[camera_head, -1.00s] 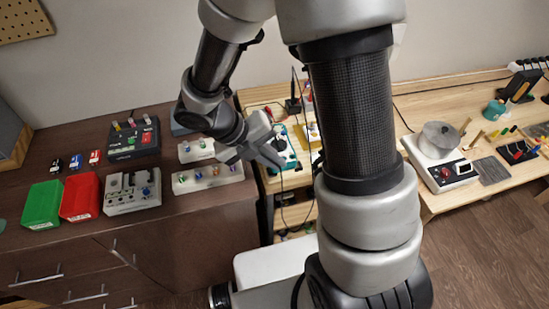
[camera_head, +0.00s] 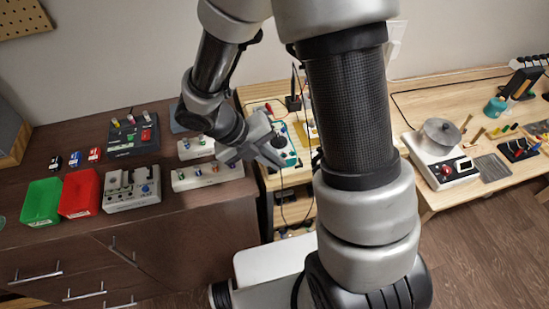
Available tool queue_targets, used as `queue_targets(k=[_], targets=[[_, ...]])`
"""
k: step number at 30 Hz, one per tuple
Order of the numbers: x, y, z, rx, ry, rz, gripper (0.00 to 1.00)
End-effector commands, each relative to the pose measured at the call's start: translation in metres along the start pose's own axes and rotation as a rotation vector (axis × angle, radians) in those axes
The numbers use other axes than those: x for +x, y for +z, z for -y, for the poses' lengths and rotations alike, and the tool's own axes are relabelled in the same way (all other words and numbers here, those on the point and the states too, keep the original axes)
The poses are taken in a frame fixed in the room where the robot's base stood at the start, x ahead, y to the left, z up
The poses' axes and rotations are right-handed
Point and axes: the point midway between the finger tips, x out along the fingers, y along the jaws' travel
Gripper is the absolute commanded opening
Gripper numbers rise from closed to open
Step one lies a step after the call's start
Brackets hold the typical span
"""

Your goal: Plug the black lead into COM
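A teal device with a white face and a dark dial (camera_head: 291,158), which looks like a multimeter, lies on the light wooden bench in the middle. My gripper (camera_head: 277,163) is over its left side, pointing down and right. The fingers are small and partly overlap, so I cannot tell whether they hold anything. A thin black cable (camera_head: 282,205) hangs below the gripper in front of the bench; its upper end is hidden. A red lead (camera_head: 269,109) lies behind the gripper. The COM socket cannot be made out.
My upper arm hides the bench right of the device. A yellow object (camera_head: 313,132) and a black upright stand (camera_head: 293,101) are close by. A right-hand bench (camera_head: 420,105) holds tools.

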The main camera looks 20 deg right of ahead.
Motion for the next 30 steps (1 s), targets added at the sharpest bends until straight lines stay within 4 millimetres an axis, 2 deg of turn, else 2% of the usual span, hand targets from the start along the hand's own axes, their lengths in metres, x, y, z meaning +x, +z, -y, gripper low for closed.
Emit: queue_targets(k=[20, 21, 22, 30], targets=[[0.0092, -0.0001, -0.006, -0.001, 0.0, 0.0, 0.0], [0.0092, -0.0001, -0.006, -0.001, 0.0, 0.0, 0.08], [0.0092, -0.0001, -0.006, -0.001, 0.0, 0.0, 0.09], [0.0089, -0.0001, -0.0058, -0.001, 0.0, 0.0, 0.09]])
